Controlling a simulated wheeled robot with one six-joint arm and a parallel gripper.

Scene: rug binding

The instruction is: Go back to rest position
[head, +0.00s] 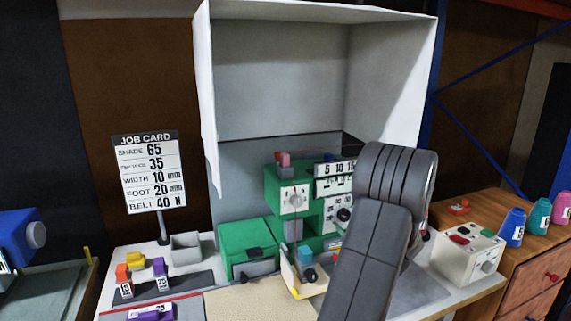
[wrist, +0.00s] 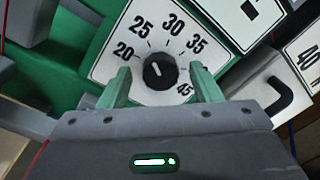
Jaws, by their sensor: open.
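My gripper (wrist: 162,84) shows in the wrist view with its two pale green fingers apart. Nothing is held between them. A black dial knob (wrist: 160,72) lies just beyond and between the fingertips, on a white dial plate numbered from 20 to 45. The knob's pale mark points to the upper left, roughly toward 25. I cannot tell whether the fingers touch the knob. In the head view my grey arm stands in front of the green machine (head: 272,183), and the gripper is hidden behind it.
A job card (head: 150,172) stands at the left of the bench. A grey bin (head: 186,247), a green box (head: 246,248) and numbered coloured pieces sit near it. At right are a white control box (head: 468,250) and thread cones (head: 512,228). A white hood (head: 390,80) encloses the machine.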

